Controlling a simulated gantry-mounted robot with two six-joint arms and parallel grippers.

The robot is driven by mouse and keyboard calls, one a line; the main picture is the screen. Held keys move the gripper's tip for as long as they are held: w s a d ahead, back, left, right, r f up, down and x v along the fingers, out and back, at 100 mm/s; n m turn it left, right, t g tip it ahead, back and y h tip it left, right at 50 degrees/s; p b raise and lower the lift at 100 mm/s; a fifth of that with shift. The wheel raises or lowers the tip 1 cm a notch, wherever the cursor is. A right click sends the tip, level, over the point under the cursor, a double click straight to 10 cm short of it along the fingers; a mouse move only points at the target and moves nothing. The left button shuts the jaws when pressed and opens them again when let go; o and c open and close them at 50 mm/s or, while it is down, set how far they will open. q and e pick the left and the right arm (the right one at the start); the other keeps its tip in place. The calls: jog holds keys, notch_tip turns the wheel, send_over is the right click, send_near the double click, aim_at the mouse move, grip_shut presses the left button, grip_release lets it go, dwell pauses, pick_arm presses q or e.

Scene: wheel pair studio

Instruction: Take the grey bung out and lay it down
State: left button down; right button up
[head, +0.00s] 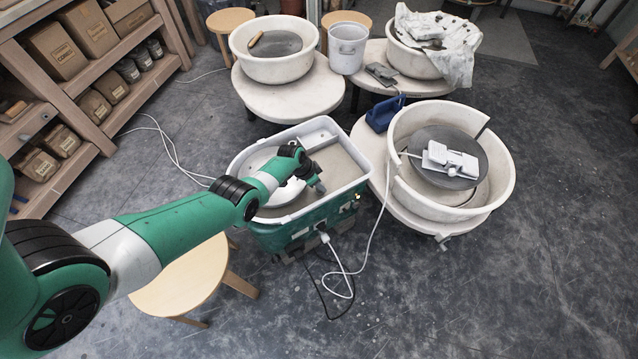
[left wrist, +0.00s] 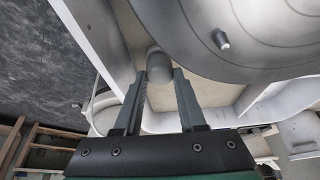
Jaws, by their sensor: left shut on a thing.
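The grey bung (left wrist: 158,66) is a short, rounded cylinder between the fingertips of my left gripper (left wrist: 159,80) in the left wrist view. The fingers touch it on both sides. In the head view my left gripper (head: 317,184) reaches down into the green wheel's pale splash tray (head: 345,165), and the bung cannot be made out there. I cannot tell whether the bung still sits in a hole or is clear of it.
The round wheel head (left wrist: 250,45) with a small pin lies close to the fingers. The tray's rim surrounds the gripper. A wooden stool (head: 185,280) stands in front. Another wheel (head: 450,160) with a white device stands at right, and a white cable crosses the floor between.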

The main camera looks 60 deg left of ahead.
pick_arm(q)
jog(key=shift+r+p, duration=1.1)
jog(key=shift+r, duration=0.25)
jog(key=shift+r+p, duration=0.9)
